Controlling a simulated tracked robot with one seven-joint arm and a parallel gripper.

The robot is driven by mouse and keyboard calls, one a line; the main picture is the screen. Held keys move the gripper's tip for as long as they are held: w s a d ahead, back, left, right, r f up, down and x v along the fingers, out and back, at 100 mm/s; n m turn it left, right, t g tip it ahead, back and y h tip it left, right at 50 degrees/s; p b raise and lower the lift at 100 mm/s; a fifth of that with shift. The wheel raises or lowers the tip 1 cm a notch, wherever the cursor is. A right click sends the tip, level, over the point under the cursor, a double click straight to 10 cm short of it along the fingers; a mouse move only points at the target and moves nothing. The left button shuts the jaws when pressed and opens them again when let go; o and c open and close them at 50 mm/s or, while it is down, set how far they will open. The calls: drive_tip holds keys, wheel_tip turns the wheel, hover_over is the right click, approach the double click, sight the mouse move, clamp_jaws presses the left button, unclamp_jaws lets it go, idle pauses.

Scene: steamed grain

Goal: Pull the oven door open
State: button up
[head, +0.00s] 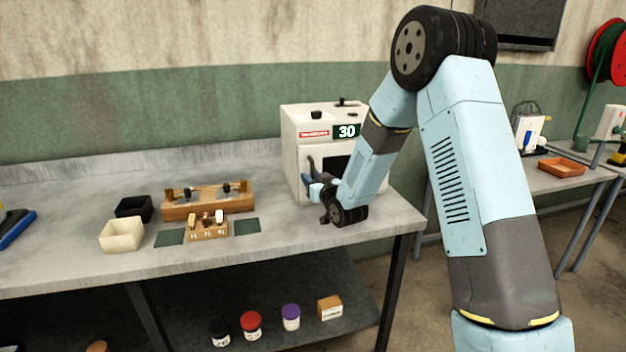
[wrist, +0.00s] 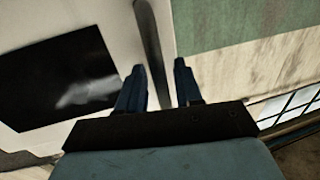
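The white oven (head: 308,130) stands at the right end of the workbench, with a display reading 30. My arm covers part of its front in the head view. The wrist view shows the white door with its dark window (wrist: 62,75) and a dark bar handle (wrist: 148,40). The door looks shut, though its edges are partly hidden. My gripper (head: 309,172) is at the oven front. I cannot tell whether either finger touches the handle.
On the bench to the left are a wooden rack (head: 210,203), a small wooden block holder (head: 208,230), a cream bin (head: 121,234) and a black bin (head: 134,207). Several jars stand on the lower shelf. The bench front (head: 285,235) before the oven is clear.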

drive_tip(key=shift+w, duration=0.1)
drive_tip(key=shift+c, duration=0.5)
clamp_jaws()
drive_tip(key=shift+d, duration=0.1)
